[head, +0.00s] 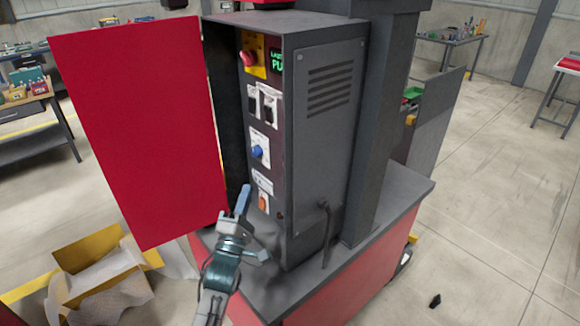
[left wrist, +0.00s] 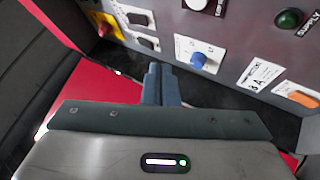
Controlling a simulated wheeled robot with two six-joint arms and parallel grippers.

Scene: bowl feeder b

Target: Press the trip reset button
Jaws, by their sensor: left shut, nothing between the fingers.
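The control panel (head: 262,120) is on the front of a grey cabinet. An orange button or switch (head: 263,201) sits low on it, below a white label; it also shows at the right edge of the left wrist view (left wrist: 303,98). I cannot read a trip reset label. A blue knob (head: 258,152) is higher up, and also in the left wrist view (left wrist: 198,58). My left gripper (head: 244,192) is shut and empty, its fingertips in front of the lower panel. Its closed fingers show in the left wrist view (left wrist: 158,82), apparently apart from the panel. My right gripper is not in view.
A red cabinet door (head: 140,125) stands open left of the panel. A red emergency knob (head: 247,57) on a yellow plate and two dark switches (head: 262,103) are above. A green supply lamp (left wrist: 289,18) shows too. A cable (head: 325,230) hangs on the cabinet side.

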